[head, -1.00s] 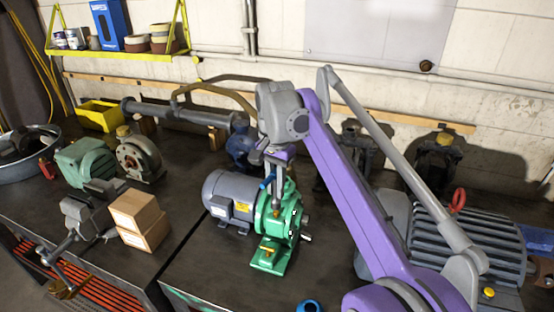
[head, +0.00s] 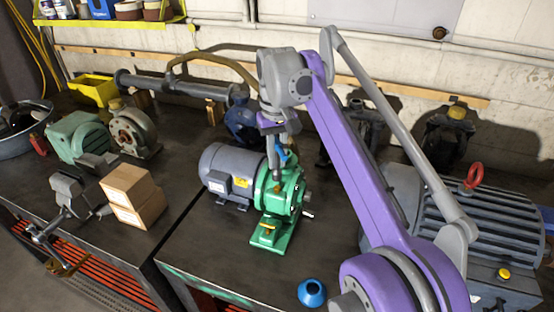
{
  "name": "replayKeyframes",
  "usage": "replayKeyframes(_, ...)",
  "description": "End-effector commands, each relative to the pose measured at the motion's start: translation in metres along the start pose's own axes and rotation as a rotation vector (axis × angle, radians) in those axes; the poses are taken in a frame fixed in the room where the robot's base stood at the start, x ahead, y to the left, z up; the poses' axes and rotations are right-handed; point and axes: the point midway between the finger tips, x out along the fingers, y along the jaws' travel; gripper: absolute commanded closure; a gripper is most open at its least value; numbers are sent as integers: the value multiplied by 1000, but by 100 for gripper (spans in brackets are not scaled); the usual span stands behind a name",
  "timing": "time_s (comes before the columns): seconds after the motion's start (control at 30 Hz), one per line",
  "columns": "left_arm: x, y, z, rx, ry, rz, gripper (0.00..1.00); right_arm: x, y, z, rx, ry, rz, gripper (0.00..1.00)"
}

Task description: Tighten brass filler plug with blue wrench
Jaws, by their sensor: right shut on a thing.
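The green gear housing (head: 283,197) is joined to a grey motor (head: 229,171) on the near bench. My right gripper (head: 277,150), on the purple arm, points down just above the housing and is shut on the blue wrench (head: 282,157). Only a small blue part of the wrench shows. A small brass-coloured fitting (head: 277,188) shows on top of the housing, below the gripper. I cannot tell whether the wrench touches it. Another brass-yellow piece (head: 268,227) sits low on the green foot. My left gripper is out of view.
A blue funnel-like piece (head: 311,292) stands at the bench's front. Cardboard boxes (head: 133,196) and a vise (head: 75,190) are at left. A large ribbed motor (head: 480,225) with a red lifting eye stands at right. Bare bench (head: 200,250) lies before the grey motor.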

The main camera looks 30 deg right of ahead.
Motion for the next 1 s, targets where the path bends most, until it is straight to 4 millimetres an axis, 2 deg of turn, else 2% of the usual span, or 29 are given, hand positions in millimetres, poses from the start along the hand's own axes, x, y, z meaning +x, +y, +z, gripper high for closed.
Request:
replayKeyframes(0.23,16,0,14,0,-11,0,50,7,0,0,-380,0,0,100)
replayKeyframes(0.4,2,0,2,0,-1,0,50,4,0,0,-646,2,0,100)
replayKeyframes(0.8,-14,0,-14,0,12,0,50,13,0,-1,-1256,2,1,100)
replayKeyframes(1.0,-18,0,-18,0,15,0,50,16,0,0,-1472,2,1,100)
